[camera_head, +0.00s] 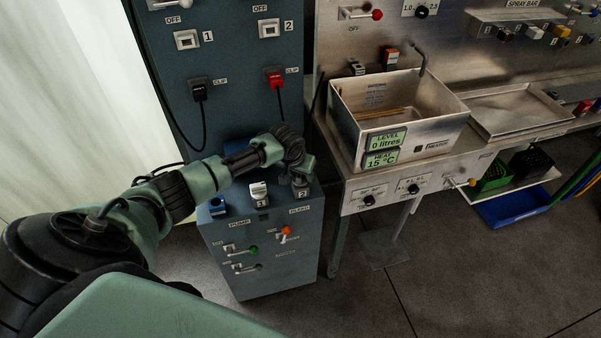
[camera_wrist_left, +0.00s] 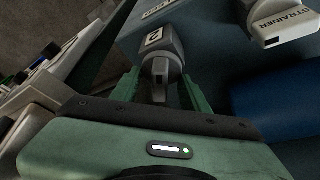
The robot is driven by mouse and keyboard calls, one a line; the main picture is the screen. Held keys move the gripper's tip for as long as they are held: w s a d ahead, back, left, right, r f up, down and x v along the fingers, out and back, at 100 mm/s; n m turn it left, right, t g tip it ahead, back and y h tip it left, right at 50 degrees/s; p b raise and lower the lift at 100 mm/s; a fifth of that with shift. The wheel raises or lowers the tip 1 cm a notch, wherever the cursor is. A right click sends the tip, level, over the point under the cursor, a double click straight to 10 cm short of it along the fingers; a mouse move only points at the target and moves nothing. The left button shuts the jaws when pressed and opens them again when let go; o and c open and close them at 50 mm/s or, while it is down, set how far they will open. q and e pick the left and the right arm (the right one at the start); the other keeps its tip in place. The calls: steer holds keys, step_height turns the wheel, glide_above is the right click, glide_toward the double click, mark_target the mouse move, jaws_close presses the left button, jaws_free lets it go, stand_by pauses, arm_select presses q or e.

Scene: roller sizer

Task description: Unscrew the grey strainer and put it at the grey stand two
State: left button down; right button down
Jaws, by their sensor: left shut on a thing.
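My left gripper (camera_head: 302,166) is over the right end of the blue-grey cabinet top, at the grey stand two (camera_head: 302,190). In the left wrist view its two green fingers (camera_wrist_left: 162,92) are shut around a grey piece, which I take as the grey strainer (camera_wrist_left: 160,82). It lines up with the grey body marked 2 (camera_wrist_left: 155,42); I cannot tell whether it is seated there or just touching. The gripper hides most of it in the head view. A white strainer (camera_head: 258,190) stands at stand one (camera_head: 262,203); it also shows in the left wrist view (camera_wrist_left: 283,22).
A blue piece (camera_head: 217,206) sits at the cabinet top's left. The cabinet (camera_head: 265,262) has green- and orange-tipped levers on its front. A steel sink (camera_head: 430,135) and bench stand to the right. A tall panel with clips (camera_head: 225,70) rises behind.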

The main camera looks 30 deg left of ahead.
arm_select(q)
steer(key=shift+f+b, duration=0.4)
steer(key=shift+f, duration=0.4)
steer(key=c, duration=0.6)
jaws_free()
steer(key=shift+r, duration=0.1)
steer(key=shift+c, duration=0.2)
steer(key=v, duration=0.7)
steer(key=shift+s+r+b, duration=0.2)
steer(key=shift+r+b, duration=0.1)
steer(key=shift+r, duration=0.05)
